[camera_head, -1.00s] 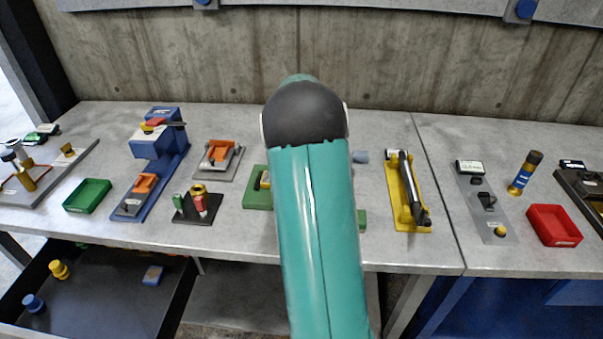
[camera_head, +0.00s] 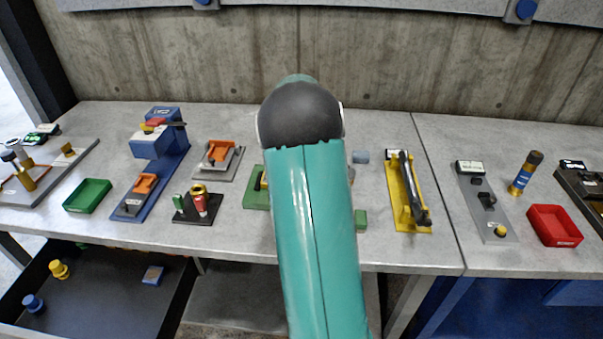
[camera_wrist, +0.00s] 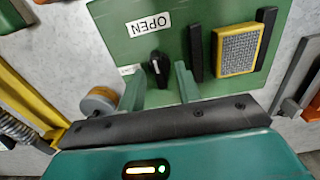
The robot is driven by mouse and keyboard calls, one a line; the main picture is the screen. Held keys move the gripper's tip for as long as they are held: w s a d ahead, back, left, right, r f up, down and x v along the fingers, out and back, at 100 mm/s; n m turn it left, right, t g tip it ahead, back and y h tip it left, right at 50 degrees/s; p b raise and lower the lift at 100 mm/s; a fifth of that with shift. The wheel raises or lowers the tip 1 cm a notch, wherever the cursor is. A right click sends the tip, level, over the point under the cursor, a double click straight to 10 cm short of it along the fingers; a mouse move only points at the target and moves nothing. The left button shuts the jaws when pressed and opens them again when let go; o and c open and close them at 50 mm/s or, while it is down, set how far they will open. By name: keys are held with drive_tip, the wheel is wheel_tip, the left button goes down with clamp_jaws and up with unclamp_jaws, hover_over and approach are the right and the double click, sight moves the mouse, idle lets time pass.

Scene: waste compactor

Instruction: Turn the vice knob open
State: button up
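The vice is on a green base plate (camera_wrist: 185,20), mostly hidden behind my arm in the head view, where its left end (camera_head: 256,200) and right end (camera_head: 361,219) show. In the wrist view it carries a white "OPEN" label (camera_wrist: 148,25), a black knob (camera_wrist: 157,68) with a pale pointer mark, and dark jaw bars (camera_wrist: 197,53) beside a yellow-framed grey block (camera_wrist: 237,51). My gripper (camera_wrist: 159,80) is open, its two green fingers apart, one on each side of the knob. Contact with the knob cannot be told. The head view hides my gripper.
A yellow fixture with a dark lever (camera_head: 408,195) stands right of the vice. A small grey cylinder (camera_head: 360,156) lies near the plate. Left are a black holder with red and green items (camera_head: 198,205) and an orange-topped fixture (camera_head: 218,158). A red tray (camera_head: 553,226) sits farther right.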

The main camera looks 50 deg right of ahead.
wheel_tip(320, 180, up, 14)
idle(0.7)
drive_tip(key=shift+a, duration=0.1)
idle(0.3)
